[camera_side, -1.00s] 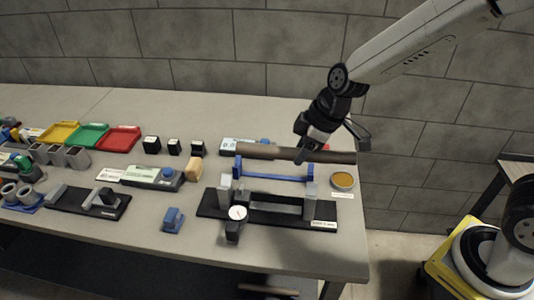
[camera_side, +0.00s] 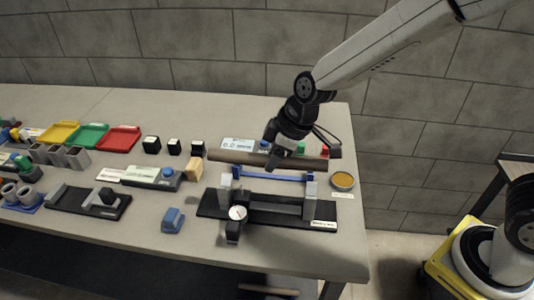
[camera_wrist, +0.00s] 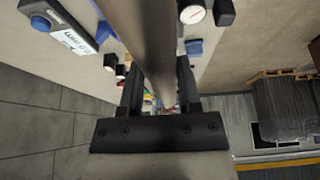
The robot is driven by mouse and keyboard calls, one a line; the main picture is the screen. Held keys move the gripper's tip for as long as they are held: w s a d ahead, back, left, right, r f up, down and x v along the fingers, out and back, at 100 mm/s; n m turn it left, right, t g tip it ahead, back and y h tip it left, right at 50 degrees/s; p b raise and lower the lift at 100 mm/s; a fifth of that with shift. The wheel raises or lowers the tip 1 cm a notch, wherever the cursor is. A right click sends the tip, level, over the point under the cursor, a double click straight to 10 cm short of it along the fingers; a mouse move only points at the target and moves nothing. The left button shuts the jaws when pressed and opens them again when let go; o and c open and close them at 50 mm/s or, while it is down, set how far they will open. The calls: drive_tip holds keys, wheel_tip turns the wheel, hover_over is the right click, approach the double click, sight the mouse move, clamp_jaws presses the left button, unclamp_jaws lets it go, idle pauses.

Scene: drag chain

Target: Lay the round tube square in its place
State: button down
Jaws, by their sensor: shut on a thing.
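A long brown round tube (camera_side: 235,157) is held near its middle by my gripper (camera_side: 273,160), which is shut on it. In the wrist view the tube (camera_wrist: 150,40) runs lengthwise between the two fingers (camera_wrist: 160,90). The tube appears above the blue stand (camera_side: 270,176) with two upright ends, and its left end reaches well past the left upright. In front of the stand is a black base (camera_side: 265,219) with grey upright blocks (camera_side: 309,200) and a dial gauge (camera_side: 237,213). The gauge also shows in the wrist view (camera_wrist: 192,12). I cannot tell the tube's exact height.
A round amber dish (camera_side: 343,180) lies to the right of the stand. A small blue block (camera_side: 172,220) and a wooden block (camera_side: 194,169) are to the left. A labelled panel (camera_side: 238,144) is behind the tube. The table's front right corner is clear.

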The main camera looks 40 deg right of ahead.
sight(289, 161)
drive_tip(key=shift+f, duration=2.3)
drive_tip(key=shift+f, duration=1.65)
idle(1.1)
idle(0.4)
drive_tip(key=shift+c, duration=1.1)
unclamp_jaws()
drive_tip(key=shift+d+r, duration=0.1)
drive_tip(key=shift+r, duration=0.05)
drive_tip(key=shift+v, duration=3.75)
